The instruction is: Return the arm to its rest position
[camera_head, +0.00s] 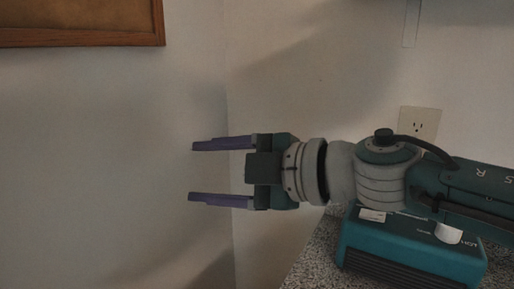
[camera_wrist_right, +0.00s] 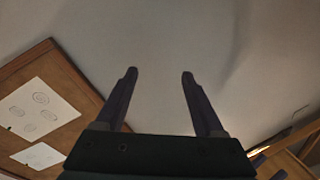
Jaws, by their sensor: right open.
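My right gripper (camera_head: 192,172) is held out toward the left of the head view, in front of a bare wall. Its two purple fingers are apart, with nothing between them. In the right wrist view the same two fingers (camera_wrist_right: 159,75) point toward a plain pale surface and hold nothing. My right arm comes in from the right edge of the head view. My left gripper is in neither view.
A speckled counter (camera_head: 310,262) shows at the lower right, beneath my arm. A wall outlet (camera_head: 419,122) is behind the arm. A wood-framed board (camera_head: 80,25) hangs at the upper left; a framed board with white sheets (camera_wrist_right: 42,110) shows in the wrist view.

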